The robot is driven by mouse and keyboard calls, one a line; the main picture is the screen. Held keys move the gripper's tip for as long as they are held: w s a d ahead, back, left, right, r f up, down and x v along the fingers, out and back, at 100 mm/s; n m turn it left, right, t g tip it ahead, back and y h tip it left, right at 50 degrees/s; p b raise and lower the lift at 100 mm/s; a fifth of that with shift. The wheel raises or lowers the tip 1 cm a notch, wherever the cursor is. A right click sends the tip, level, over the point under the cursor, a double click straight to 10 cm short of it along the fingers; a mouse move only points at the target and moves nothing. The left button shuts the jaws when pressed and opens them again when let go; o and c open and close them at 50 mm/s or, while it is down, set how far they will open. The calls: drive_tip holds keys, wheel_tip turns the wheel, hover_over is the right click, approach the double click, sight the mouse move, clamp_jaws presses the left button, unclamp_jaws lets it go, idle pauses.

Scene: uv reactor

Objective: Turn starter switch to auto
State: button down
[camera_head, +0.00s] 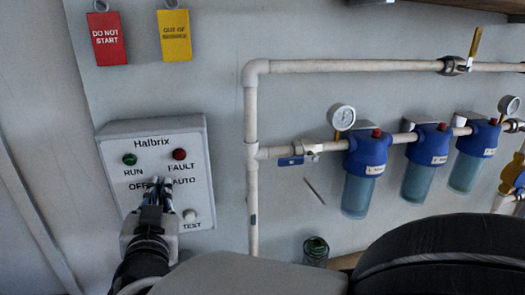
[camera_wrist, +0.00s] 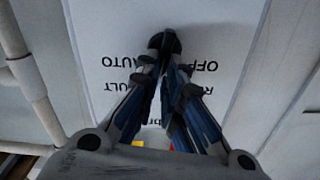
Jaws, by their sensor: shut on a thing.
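The white Halbrix control box (camera_head: 120,138) is on the wall at the left of the head view. It bears a green RUN lamp (camera_head: 129,159), a red FAULT lamp (camera_head: 180,154), OFF and AUTO labels and a TEST button (camera_head: 189,215). My gripper (camera_head: 158,184) is at the box, between OFF and AUTO, and covers the starter switch in the head view. In the wrist view, the labels appear upside down and the black starter switch knob (camera_wrist: 164,42) sits between the fingertips (camera_wrist: 165,60). The gripper is shut on it. Which way the knob points is unclear.
A red DO NOT START tag (camera_head: 109,41) and a yellow OUT OF SERVICE tag (camera_head: 175,36) hang above the box. A white pipe (camera_head: 251,200) runs just right of it, leading to several blue filter housings (camera_head: 365,160) and a gauge (camera_head: 342,117).

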drive_tip(key=shift+w+d+f+m+b, duration=0.1)
drive_tip(key=shift+d+m+b, duration=0.1)
drive_tip(key=shift+m+b, duration=0.7)
drive_tip(key=shift+d+f+m+b, duration=0.1)
drive_tip(key=shift+d+m+b, duration=0.05)
drive_tip(key=shift+m+b, duration=0.75)
drive_tip(key=shift+r, duration=0.1)
drive_tip(key=c, duration=1.7)
unclamp_jaws()
drive_tip(key=shift+r, duration=0.1)
wheel_tip(320, 180, up, 10)
drive_tip(key=shift+f, duration=0.1)
